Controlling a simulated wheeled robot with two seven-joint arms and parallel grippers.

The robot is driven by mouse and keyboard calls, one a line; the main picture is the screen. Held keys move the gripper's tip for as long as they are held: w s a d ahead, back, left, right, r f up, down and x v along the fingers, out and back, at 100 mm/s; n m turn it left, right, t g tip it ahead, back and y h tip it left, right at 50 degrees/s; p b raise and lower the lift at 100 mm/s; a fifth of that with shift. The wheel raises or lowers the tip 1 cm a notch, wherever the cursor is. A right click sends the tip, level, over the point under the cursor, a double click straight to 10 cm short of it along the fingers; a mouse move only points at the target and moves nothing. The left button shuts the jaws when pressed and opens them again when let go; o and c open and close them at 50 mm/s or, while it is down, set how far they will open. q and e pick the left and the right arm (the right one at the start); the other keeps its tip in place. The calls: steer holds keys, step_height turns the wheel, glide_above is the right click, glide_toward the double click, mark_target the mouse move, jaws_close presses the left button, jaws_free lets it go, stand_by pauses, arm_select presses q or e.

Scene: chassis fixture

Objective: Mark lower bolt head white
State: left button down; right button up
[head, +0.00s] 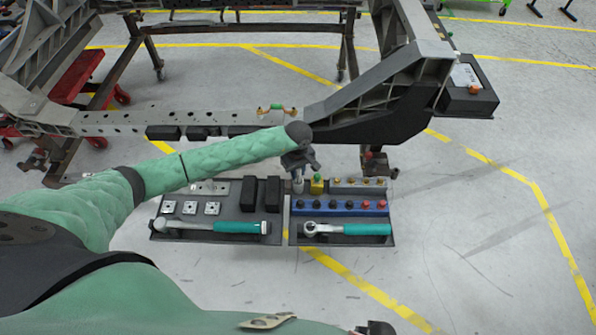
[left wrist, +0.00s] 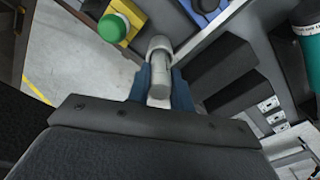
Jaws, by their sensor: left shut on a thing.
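My left gripper (head: 298,168) is over the back edge of the tool trays, near their middle. In the left wrist view its blue fingers (left wrist: 160,90) are shut on a pale grey-white cylinder (left wrist: 160,62), which looks like a marker. The cylinder also shows below the gripper in the head view (head: 298,186). I cannot make out the lower bolt head on the chassis frame (head: 225,117).
The left tray (head: 163,235) holds black blocks, square metal plates and a teal-handled torque wrench (head: 215,226). The right tray (head: 300,240) holds a teal-handled ratchet (head: 350,229) and a blue socket rack (head: 340,207). A green-and-orange piece (head: 276,108) sits on the frame's beam.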

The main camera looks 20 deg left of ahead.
arm_select(q)
steer(key=shift+r+p, duration=0.7)
steer(key=shift+r, duration=3.05)
